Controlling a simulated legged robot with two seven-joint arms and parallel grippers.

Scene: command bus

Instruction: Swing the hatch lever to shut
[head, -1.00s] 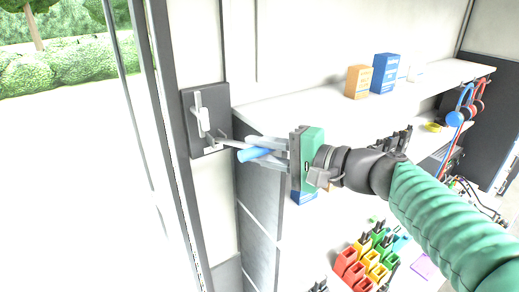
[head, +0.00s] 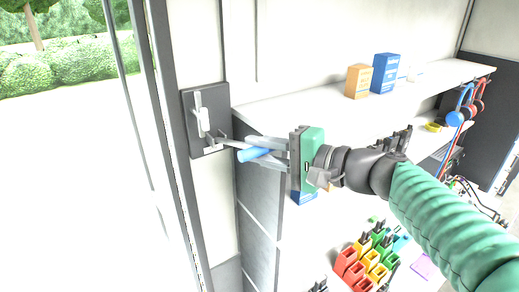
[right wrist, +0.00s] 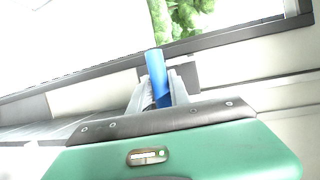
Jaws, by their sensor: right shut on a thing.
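The hatch lever has a blue grip (head: 253,154) on a thin grey rod that runs left to a dark latch plate (head: 206,112) with a pale latch on the wall beside the opening. The lever points right, roughly level. My right gripper (head: 262,153) is shut on the blue grip. In the right wrist view the blue grip (right wrist: 156,68) stands up between the two grey fingers (right wrist: 160,92), and its lower part is between them. My left gripper is not in view.
A white shelf (head: 290,103) right of the lever bears an orange box (head: 358,82) and a blue box (head: 385,73). Several coloured bins (head: 368,266) stand below. Blue and red headsets (head: 456,118) hang at the right. The open hatchway (head: 80,150) is at the left.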

